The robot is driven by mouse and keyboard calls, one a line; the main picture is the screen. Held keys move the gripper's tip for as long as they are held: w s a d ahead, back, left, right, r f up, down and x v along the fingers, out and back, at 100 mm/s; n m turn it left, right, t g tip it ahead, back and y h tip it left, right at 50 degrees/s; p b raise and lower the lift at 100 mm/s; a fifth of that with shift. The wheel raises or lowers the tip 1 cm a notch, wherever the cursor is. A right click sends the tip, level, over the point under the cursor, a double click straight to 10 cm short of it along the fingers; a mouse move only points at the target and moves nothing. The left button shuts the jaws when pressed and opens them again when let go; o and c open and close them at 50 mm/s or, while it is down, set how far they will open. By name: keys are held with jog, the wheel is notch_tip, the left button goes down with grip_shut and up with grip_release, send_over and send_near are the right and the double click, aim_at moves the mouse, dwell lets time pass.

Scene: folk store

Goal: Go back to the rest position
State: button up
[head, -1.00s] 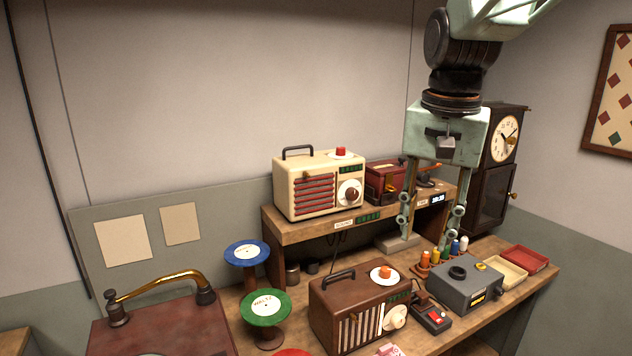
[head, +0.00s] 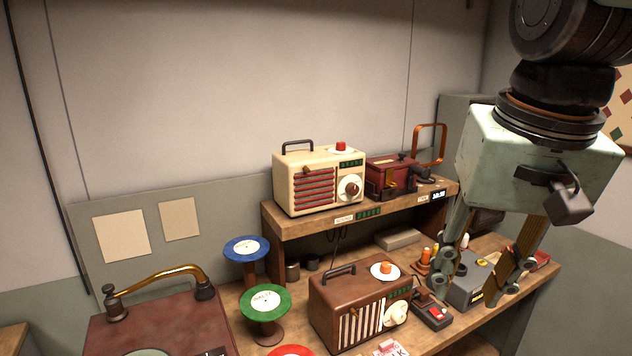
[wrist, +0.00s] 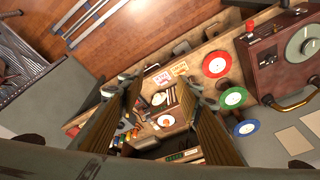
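My gripper (head: 478,278) hangs at the right of the head view with its fingers pointing down. The two fingers are spread apart with nothing between them.
A brown radio (head: 345,312) stands on the bench, and a cream radio (head: 300,185) and a red machine (head: 385,178) stand on the shelf (head: 300,232). Blue (head: 246,248) and green (head: 265,302) records sit on stands at left. The space above the bench's left side is free.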

jog(key=s+f+n+t+b, duration=0.1)
jog(key=s+f, duration=0.3)
jog(key=s, duration=0.8)
jog(key=shift+s+f+n, duration=0.15)
jog(key=shift+f+n, duration=0.25)
jog(key=shift+n, duration=0.4)
